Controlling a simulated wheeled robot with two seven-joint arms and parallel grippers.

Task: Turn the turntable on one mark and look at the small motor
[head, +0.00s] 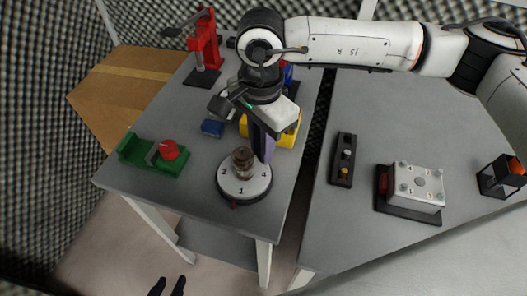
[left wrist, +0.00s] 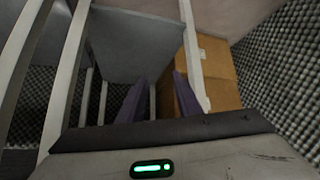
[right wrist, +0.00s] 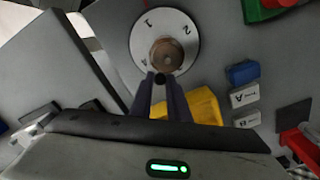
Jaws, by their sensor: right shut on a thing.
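The turntable (head: 232,192) is a round white disc on a dark base near the front of the left table; it also shows in the right wrist view (right wrist: 185,62). Numerals are printed on it, with 1 toward the front in the head view. The small motor (head: 242,160), a brown cylinder, stands upright at its middle (right wrist: 166,54). My right gripper (head: 263,155) reaches down at the disc's back right edge. Its fingers (right wrist: 160,82) are shut on a small dark peg (right wrist: 160,77) beside the motor. My left gripper (head: 168,287) is open and empty, low in front of the table.
A green holder (head: 135,153) with a red knob is left of the turntable. Yellow (head: 287,138) and blue (head: 212,128) blocks sit behind it. A red press (head: 204,45) stands at the back. The right table holds a silver box (head: 419,186) and a dark switch strip (head: 342,160).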

